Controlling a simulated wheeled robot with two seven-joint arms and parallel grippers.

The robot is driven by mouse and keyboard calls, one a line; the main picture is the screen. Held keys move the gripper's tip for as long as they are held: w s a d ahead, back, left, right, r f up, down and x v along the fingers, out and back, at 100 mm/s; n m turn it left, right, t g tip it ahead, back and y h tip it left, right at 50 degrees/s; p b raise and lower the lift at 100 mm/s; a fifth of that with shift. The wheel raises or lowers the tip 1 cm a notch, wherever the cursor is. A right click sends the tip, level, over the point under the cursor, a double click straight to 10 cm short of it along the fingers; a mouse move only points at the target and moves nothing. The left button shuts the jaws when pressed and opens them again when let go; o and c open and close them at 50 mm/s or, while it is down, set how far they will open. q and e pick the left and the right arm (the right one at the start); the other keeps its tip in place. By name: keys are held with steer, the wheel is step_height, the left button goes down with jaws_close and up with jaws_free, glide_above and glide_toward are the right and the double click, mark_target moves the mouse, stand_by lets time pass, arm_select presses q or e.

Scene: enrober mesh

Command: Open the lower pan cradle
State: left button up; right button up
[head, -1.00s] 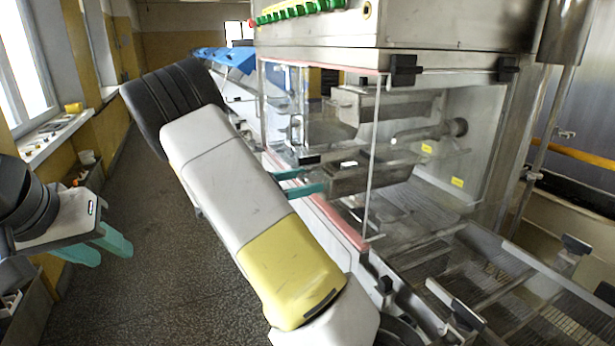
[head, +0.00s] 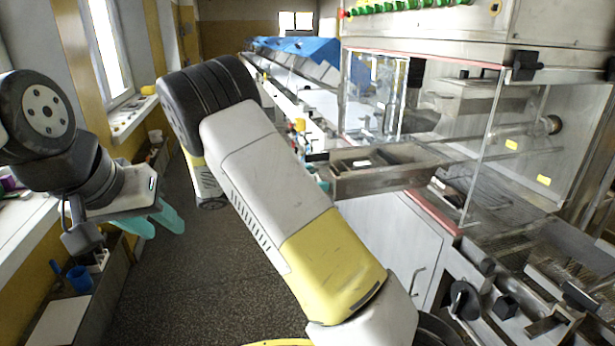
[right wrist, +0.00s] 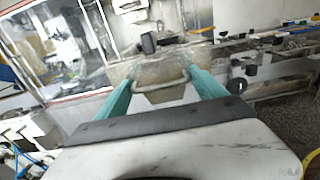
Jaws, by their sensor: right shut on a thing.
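The lower pan cradle (head: 380,177) is a grey metal drawer-like tray. It sticks out of the left side of the clear-walled machine, its inner end still at the opening. In the right wrist view its front face (right wrist: 150,70) carries a bent bar handle (right wrist: 163,88). My right gripper (head: 323,178), with teal fingers, is at the cradle's outer end, partly hidden behind my arm. In the right wrist view the right gripper (right wrist: 165,84) is shut on the handle, a finger at each side. My left gripper (head: 158,222) is open and empty at the left, far from the machine.
The clear guard (head: 490,150) of the machine stands right of the cradle, with a mesh belt (head: 570,240) below. A white cabinet (head: 395,240) is under the cradle. A windowsill (head: 30,225) and bins line the left. Grey floor (head: 190,290) lies open between.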

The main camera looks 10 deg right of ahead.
steer(key=shift+w+a, duration=0.25)
steer(key=shift+a, duration=0.2)
steer(key=o, duration=1.7)
steer(key=shift+o, duration=0.4)
steer(key=shift+a, duration=0.15)
steer(key=shift+s+d, duration=0.1)
steer(key=shift+d, duration=0.1)
steer(key=a, duration=0.8)
steer(key=shift+s, duration=0.3)
